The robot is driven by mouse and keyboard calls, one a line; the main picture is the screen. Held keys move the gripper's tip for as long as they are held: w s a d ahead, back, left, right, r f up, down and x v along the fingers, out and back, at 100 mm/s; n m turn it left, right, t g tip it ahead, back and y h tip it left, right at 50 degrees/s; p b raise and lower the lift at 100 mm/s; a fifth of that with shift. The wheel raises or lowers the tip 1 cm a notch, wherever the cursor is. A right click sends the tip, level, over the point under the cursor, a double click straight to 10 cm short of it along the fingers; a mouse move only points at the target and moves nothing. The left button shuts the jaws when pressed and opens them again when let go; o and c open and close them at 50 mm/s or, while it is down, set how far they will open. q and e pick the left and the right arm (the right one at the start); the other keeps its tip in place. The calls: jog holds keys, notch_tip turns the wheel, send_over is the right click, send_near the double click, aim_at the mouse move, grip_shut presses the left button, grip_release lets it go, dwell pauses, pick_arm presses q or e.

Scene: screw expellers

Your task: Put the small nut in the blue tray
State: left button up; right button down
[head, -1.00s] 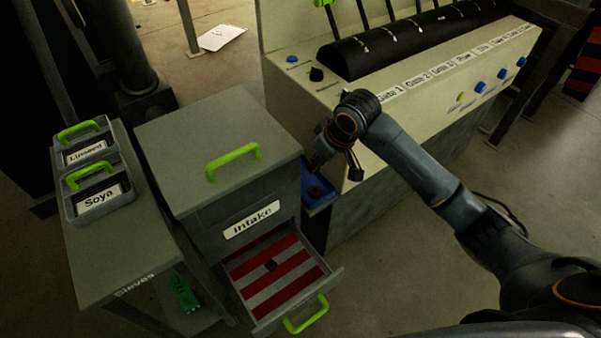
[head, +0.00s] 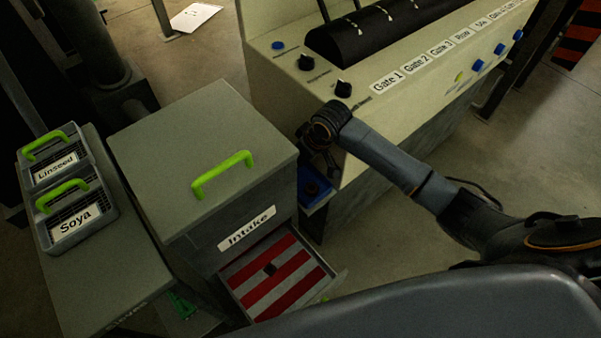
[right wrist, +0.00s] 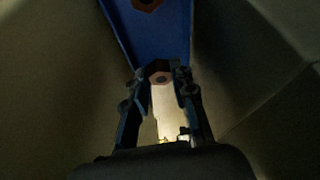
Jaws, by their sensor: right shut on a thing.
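A small brown nut (right wrist: 160,72) is held between the fingertips of my right gripper (right wrist: 161,80) in the right wrist view. The gripper is shut on it. The blue tray (right wrist: 158,38) lies just beyond the fingertips, with another dark reddish nut (right wrist: 146,4) in it at the top edge. In the head view the blue tray (head: 318,197) sits in the gap between the Intake cabinet and the cream machine. My right gripper (head: 322,168) hangs over or beside it, small and dark; the held nut cannot be made out there. My left gripper is not in view.
The Intake cabinet (head: 205,150) has an open drawer (head: 335,283) with red stripes and a small dark object (head: 270,269) in it. The cream control machine (head: 365,120) stands close on the right. Soya (head: 75,218) and Linseed (head: 54,168) sieves lie on the left table.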

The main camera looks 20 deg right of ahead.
aim_at(301, 180)
jog(key=shift+f+b, duration=0.3)
jog(key=shift+f, duration=3.3)
jog(key=c, duration=1.1)
grip_release()
jog(key=shift+f, duration=0.15)
jog(key=shift+r, duration=0.45)
jog(key=p+v, duration=0.1)
jog(key=v, duration=1)
jog(key=shift+s+r+p, duration=0.15)
jog(key=shift+s+p, duration=0.05)
jog(key=shift+p, duration=0.1)
jog(key=shift+d, duration=0.1)
